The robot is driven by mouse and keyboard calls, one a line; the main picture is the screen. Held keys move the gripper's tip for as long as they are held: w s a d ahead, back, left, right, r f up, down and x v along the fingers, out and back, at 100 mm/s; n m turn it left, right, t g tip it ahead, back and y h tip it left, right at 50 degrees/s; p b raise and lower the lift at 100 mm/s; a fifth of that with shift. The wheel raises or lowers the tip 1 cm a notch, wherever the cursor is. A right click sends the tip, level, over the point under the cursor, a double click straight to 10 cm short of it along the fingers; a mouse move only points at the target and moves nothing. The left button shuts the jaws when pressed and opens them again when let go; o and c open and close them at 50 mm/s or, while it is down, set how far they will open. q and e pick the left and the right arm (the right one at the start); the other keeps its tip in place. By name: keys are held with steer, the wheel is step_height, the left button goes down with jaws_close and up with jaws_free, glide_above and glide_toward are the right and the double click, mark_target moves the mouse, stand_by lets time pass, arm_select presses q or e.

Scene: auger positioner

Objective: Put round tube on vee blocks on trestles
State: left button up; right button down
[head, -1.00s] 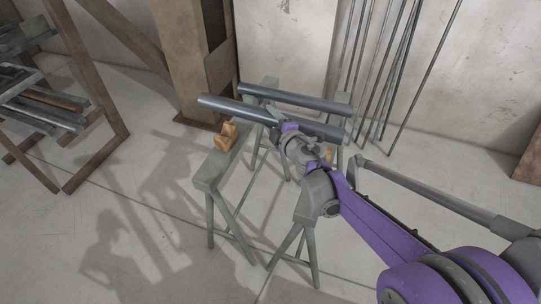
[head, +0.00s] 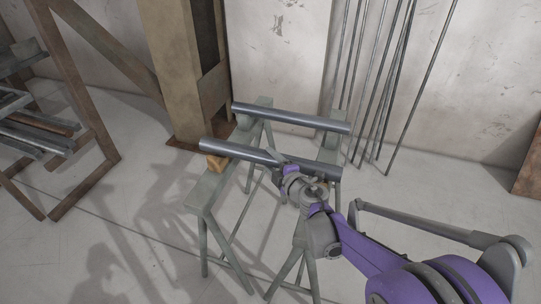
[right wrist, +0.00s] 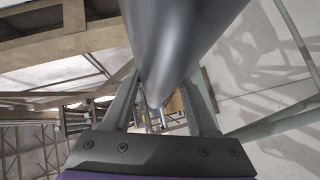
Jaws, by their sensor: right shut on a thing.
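The grey round tube (head: 232,151) lies level across the two green trestles in the head view. My right gripper (head: 279,165) is shut on it near its middle. In the right wrist view the tube (right wrist: 180,40) fills the space between the fingers. An orange vee block (head: 217,163) on the left trestle (head: 202,192) is right under the tube's left part, its top covered; I cannot tell whether they touch. The right trestle (head: 299,232) is partly behind my arm, and no vee block shows clearly on it. My left gripper is not in view.
A second grey tube (head: 290,118) lies across the far ends of the trestles, close behind and roughly parallel. Several thin rods (head: 385,85) lean on the wall. A brown rack (head: 85,110) with bars stands left. A post (head: 172,70) stands behind. Floor at front left is clear.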

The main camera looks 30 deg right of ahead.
steer(key=shift+f, duration=0.4)
steer(key=shift+f, duration=0.1)
steer(key=shift+c, duration=0.9)
jaws_free()
